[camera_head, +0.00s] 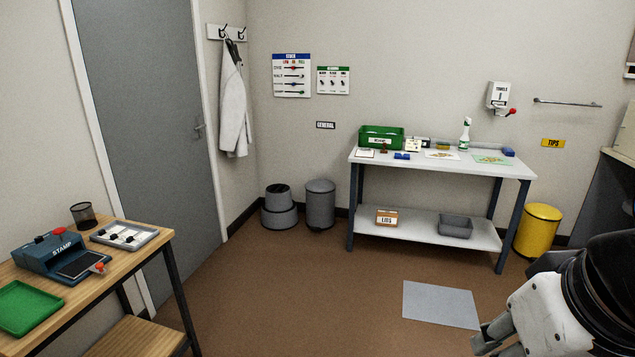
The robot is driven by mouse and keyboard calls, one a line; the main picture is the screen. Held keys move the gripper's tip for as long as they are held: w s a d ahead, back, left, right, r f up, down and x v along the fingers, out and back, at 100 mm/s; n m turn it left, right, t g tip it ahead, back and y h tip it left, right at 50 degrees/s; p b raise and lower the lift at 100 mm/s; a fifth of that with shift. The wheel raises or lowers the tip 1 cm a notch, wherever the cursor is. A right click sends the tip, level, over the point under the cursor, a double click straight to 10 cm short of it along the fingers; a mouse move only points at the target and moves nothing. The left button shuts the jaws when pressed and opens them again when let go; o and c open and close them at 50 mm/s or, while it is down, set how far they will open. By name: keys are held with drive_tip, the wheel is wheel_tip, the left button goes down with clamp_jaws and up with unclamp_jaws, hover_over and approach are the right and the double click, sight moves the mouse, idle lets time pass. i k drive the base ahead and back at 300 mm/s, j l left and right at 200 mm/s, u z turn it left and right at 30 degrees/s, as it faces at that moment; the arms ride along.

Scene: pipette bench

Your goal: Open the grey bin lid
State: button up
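A round grey bin (320,205) stands on the floor by the back wall, under the small GENERAL sign (326,125). Its domed grey lid (320,186) looks shut. My gripper (484,341) is at the bottom right of the view, far from the bin and nearer to me. Its fingers are partly cut off by the bottom edge, and their opening is not clear.
A dark grey stepped round object (279,211) stands close to the bin's left. A white-topped bench (510,166) is just to its right, with a yellow bin (538,231) beyond. A wooden table (150,239) is at left. The brown floor (290,290) between is clear.

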sight(318, 185)
drive_tip(key=i, duration=1.95)
drive_tip(key=i+u, duration=0.2)
drive_tip(key=i, duration=0.45)
drive_tip(key=i+u, duration=0.25)
drive_tip(key=i, duration=0.45)
drive_tip(key=i+l+u, duration=0.2)
drive_tip(key=i, duration=0.45)
drive_tip(key=i+l+u, duration=0.1)
drive_tip(key=i+u, duration=0.15)
drive_tip(key=i, duration=0.25)
drive_tip(key=i+l+u, duration=0.25)
drive_tip(key=i, duration=0.3)
